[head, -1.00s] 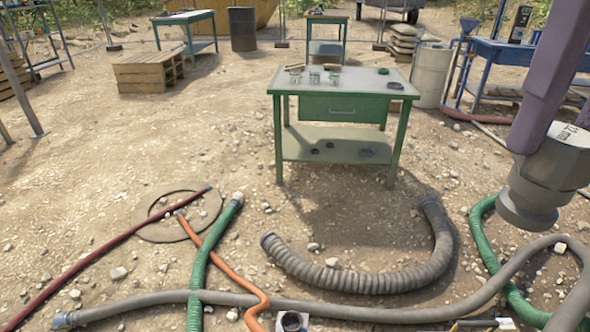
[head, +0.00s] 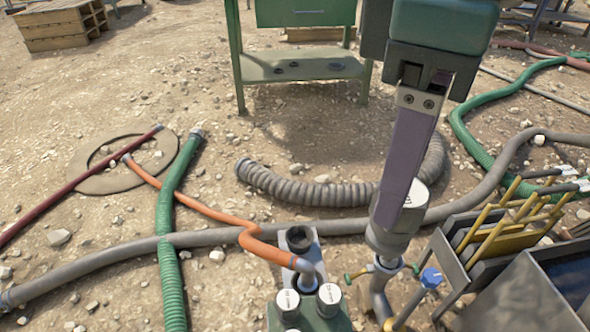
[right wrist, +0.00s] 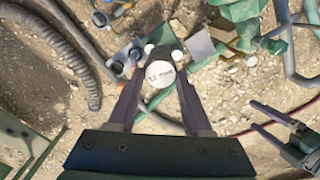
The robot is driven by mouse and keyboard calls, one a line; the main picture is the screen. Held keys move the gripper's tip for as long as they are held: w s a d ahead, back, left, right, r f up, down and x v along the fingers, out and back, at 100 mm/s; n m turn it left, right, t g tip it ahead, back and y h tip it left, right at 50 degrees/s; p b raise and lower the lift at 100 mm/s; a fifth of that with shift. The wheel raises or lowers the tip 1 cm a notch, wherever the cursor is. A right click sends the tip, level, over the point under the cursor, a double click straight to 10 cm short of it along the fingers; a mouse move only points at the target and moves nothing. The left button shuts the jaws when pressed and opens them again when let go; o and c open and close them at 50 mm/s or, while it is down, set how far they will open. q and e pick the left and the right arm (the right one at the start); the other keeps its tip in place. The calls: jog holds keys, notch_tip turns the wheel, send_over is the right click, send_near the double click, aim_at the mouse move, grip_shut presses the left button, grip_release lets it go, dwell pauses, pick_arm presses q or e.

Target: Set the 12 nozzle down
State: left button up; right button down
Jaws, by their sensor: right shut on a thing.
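The 12 nozzle is a stout grey fitting (head: 392,238) with a white labelled cap, roughly upright at the centre right of the head view. My right gripper (head: 405,195) comes down from above and is shut on it. In the right wrist view the cap (right wrist: 160,76) shows between both fingers. A grey pipe appears just below the nozzle in the head view; I cannot tell whether they touch. What look like my left gripper's two separated fingers (right wrist: 257,117) show at the right of the right wrist view, apart from the nozzle.
A green block (head: 308,318) with white-capped fittings stands at the bottom centre, beside a grey plate with a dark cup (head: 298,238). A rack with yellow handles (head: 500,230) is close on the right. Hoses cross the stony ground; the green table (head: 305,66) is behind.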

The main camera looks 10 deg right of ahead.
jog(key=f+b, duration=0.6)
jog(key=f, duration=0.4)
jog(key=a+f+n+b, duration=0.1)
jog(key=f+b, duration=0.5)
jog(key=f, duration=0.4)
jog(key=f+n+b, duration=0.1)
jog(key=f+b, duration=0.5)
jog(key=f, duration=0.4)
jog(key=shift+s+a+f, duration=0.15)
jog(key=shift+s+a, duration=0.25)
pick_arm(q)
notch_tip(320, 180, down, 20)
jog(key=shift+f, duration=0.15)
jog(key=shift+a, duration=0.1)
jog(key=shift+a, duration=0.1)
pick_arm(e)
jog(key=shift+c, duration=1.6)
grip_release()
